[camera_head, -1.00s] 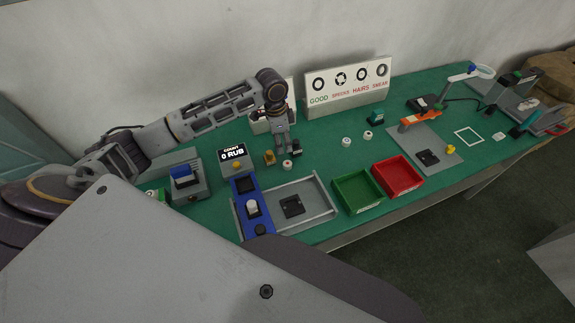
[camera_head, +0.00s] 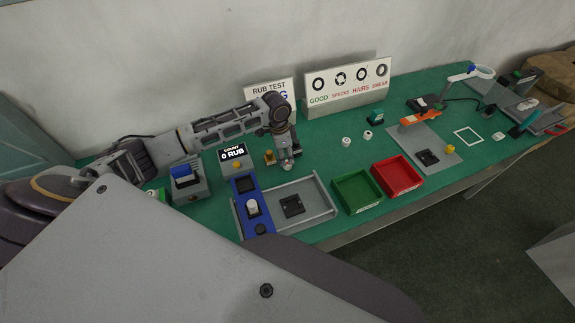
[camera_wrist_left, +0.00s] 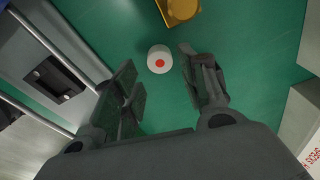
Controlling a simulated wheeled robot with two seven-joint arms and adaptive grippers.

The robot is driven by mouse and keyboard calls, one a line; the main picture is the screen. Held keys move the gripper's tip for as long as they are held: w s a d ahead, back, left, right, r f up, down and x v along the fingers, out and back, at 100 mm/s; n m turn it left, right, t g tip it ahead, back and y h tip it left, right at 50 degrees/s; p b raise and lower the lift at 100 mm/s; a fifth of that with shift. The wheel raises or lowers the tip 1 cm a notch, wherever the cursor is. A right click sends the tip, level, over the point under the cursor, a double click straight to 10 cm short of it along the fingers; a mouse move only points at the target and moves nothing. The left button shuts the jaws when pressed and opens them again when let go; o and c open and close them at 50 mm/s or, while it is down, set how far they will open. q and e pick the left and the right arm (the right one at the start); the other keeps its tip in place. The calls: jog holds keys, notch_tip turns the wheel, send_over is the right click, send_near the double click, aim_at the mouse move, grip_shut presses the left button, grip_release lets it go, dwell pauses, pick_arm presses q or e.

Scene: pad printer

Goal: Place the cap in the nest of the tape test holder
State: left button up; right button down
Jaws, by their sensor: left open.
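A white cap with a red dot (camera_wrist_left: 160,60) stands on the green table in the left wrist view, just ahead of and between my left fingertips, not gripped. A black square nest (camera_head: 292,206) lies in a grey railed tray (camera_head: 322,214). Another black nest (camera_head: 427,157) is on a grey plate (camera_head: 402,138) with an orange piece (camera_head: 419,118). I cannot tell from markings which is the tape test holder. My right gripper is not in view.
A brass block (camera_wrist_left: 180,9) stands close beyond the cap.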

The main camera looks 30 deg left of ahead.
aim_at(287, 163)
pick_arm(q)
jog(key=shift+f, duration=0.15)
jog(key=shift+w+d+f+p, duration=0.1)
jog(key=shift+d+f+p, duration=0.1)
jog(key=shift+f, duration=1.05)
jog(key=shift+w+d+f+p, duration=0.1)
jog(key=shift+f+p, duration=0.05)
jog(key=shift+f, duration=1.05)
jog(key=c, duration=0.5)
jog(key=shift+c, duration=0.3)
jog(key=shift+r, duration=0.2)
notch_tip(287, 163, up, 10)
jog(key=shift+b, duration=0.3)
jog(key=shift+f+n, duration=0.15)
jog(key=shift+n, duration=0.25)
